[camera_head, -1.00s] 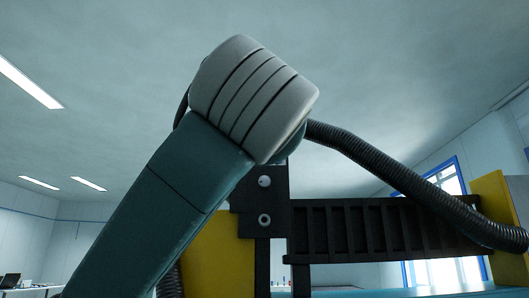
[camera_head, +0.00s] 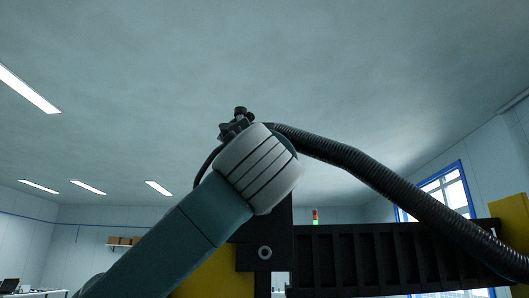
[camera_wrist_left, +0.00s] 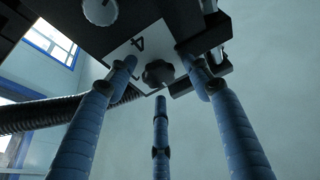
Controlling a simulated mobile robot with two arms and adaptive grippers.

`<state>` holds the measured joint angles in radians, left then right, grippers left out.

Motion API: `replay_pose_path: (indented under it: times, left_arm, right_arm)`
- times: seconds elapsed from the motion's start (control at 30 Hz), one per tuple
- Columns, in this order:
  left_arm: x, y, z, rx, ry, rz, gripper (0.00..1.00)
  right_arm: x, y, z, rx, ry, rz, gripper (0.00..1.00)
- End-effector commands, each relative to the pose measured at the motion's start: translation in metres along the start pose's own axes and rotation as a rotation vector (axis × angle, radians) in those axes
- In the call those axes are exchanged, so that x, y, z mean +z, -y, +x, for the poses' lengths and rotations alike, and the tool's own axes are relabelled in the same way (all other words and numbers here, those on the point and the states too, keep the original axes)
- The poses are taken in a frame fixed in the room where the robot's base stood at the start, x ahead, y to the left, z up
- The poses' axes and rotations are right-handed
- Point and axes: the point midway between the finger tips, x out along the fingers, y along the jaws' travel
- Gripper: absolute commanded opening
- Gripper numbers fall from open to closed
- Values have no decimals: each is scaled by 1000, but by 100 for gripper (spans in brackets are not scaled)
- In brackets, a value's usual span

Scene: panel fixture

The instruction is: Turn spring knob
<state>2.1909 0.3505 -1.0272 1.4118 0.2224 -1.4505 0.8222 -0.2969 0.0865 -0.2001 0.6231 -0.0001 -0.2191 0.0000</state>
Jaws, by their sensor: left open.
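In the left wrist view a dark, lobed knob (camera_wrist_left: 158,73) sits on a white plate marked 4 (camera_wrist_left: 138,47), on the underside of a dark panel as pictured. My left gripper (camera_wrist_left: 160,86) has three blue segmented fingers spread open around the knob's outline, one on the left, one on the right and one below. A gap shows between the lower finger and the knob; I cannot tell whether the side fingers touch it. In the head view my left arm comes in from the lower left, and its gripper cannot be made out. The right gripper is out of sight.
Dark blocks (camera_wrist_left: 212,40) jut out beside the plate near the right finger. A pale round dial (camera_wrist_left: 100,11) is higher on the panel. A ribbed black hose (camera_head: 385,190) and a dark frame (camera_head: 390,258) stand right of my arm in the head view.

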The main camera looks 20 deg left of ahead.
Motion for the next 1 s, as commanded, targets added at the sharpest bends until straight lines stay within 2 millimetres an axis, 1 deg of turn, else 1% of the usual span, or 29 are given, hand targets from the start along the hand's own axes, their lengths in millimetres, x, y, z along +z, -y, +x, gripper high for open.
replay_pose_path:
  times: [0.03, 0.1, 0.3, 0.33, 0.37, 0.4, 0.53, 0.77, 1.0]
  left_arm:
    - [-1, 0, 2, 0, 0, 0, 51]
    - [0, 0, 3, 1, 0, -1, 51]
    - [1, 0, 3, 1, 0, 0, 51]
    - [0, 0, 3, 1, 0, 0, 47]
    - [0, 0, 3, 1, 0, 0, 41]
    - [0, 0, 3, 1, 0, 0, 33]
    - [0, 0, 3, 0, -1, -1, 7]
    - [-1, 0, 2, 4, -3, 8, 7]
    - [1, 1, 1, 38, -5, 82, 7]
  right_arm:
    - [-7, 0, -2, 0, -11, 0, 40]
    - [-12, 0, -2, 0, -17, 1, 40]
    - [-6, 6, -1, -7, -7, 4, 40]
    - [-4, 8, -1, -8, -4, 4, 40]
    - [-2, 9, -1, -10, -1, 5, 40]
    - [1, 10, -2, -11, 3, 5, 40]
    - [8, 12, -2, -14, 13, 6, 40]
    - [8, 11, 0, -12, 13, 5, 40]
    - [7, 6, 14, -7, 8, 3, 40]
